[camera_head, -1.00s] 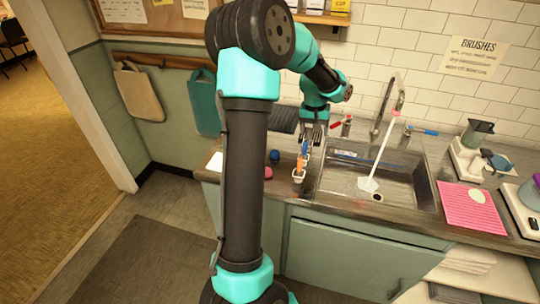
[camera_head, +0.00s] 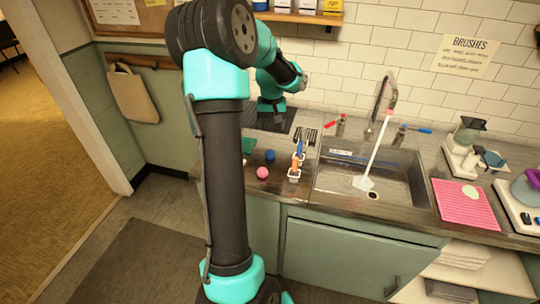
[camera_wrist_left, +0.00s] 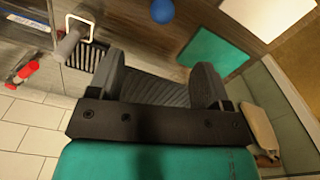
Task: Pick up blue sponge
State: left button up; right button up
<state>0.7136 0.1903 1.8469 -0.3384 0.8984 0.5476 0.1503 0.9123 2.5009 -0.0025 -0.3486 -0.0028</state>
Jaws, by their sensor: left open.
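A round blue thing (camera_head: 270,155), the only loose blue piece that could be the sponge, lies on the counter left of the sink. It also shows at the top edge of the left wrist view (camera_wrist_left: 162,10). My left gripper (camera_head: 272,112) is behind it, over the dark ribbed mat near the tiled wall. In the left wrist view my left gripper (camera_wrist_left: 160,75) has its fingers apart, with only the ribbed mat showing between them. The gripper is apart from the blue thing. My right gripper is not in view.
A pink ball (camera_head: 262,172) lies in front of the blue thing. A small white holder (camera_head: 295,172) with orange and blue items stands to its right. A green square (camera_wrist_left: 217,58) lies flat nearby. The sink (camera_head: 335,180) holds a white brush.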

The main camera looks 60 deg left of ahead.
pick_arm(q)
send_near(270, 151)
jog(key=f, duration=0.5)
jog(key=shift+d+f, duration=0.1)
jog(key=shift+d, duration=0.2)
jog(key=shift+a+f, duration=0.2)
jog(key=shift+f, duration=2.45)
jog(key=c, duration=1)
jog(key=shift+r, duration=0.1)
